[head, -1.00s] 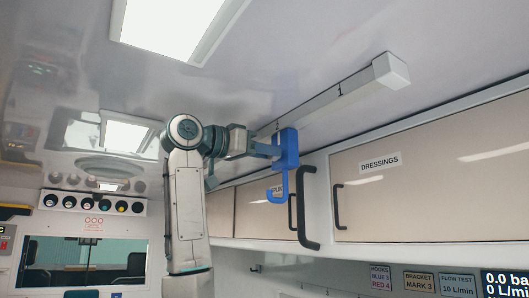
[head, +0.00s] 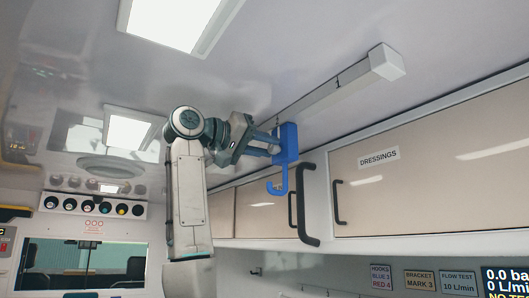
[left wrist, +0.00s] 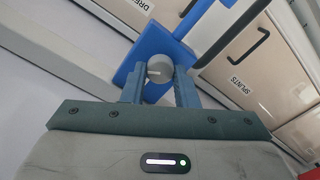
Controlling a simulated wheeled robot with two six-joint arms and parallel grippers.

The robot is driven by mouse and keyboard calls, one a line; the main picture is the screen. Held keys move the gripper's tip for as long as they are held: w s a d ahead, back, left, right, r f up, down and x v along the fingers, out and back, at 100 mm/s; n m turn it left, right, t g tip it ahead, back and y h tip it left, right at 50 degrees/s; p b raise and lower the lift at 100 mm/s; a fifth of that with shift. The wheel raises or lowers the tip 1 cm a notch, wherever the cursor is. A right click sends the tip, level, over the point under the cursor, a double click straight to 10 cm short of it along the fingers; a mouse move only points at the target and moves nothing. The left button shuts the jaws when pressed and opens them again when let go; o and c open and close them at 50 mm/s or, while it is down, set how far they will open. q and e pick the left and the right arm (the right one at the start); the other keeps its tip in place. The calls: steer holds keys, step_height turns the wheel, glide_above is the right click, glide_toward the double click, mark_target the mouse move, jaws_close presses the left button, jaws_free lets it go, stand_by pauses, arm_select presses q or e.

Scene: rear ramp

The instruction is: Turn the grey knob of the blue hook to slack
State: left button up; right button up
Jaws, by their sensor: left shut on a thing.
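The blue hook (head: 286,146) hangs from the ceiling rail, its curved end pointing down. It also shows in the left wrist view as a blue plate (left wrist: 150,50). The round grey knob (left wrist: 159,71) sits on the plate's face and carries a pale line mark. My left gripper (head: 275,145) reaches the hook from the left. In the left wrist view its two blue-grey fingers (left wrist: 160,86) stand on either side of the knob, shut on it. In the head view the fingers mostly hide the knob. My right gripper is not in view.
The white ceiling rail (head: 340,88) runs above the hook. A black grab handle (head: 304,205) is close to the hook's lower right. Beige cupboards, one labelled DRESSINGS (head: 379,158), line the wall. A sign (head: 381,277) reads HOOKS BLUE 3 RED 4. Open space lies left of my arm.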

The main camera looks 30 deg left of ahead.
arm_select(q)
steer(key=n+b, duration=0.2)
steer(key=n, duration=0.2)
steer(key=shift+f, duration=0.15)
steer(key=n+b, duration=0.1)
steer(key=n, duration=0.1)
steer(key=shift+n, duration=0.4)
steer(key=shift+n+b, duration=0.5)
steer(key=shift+n, duration=0.4)
steer(key=o, duration=1)
steer(key=shift+a, duration=0.1)
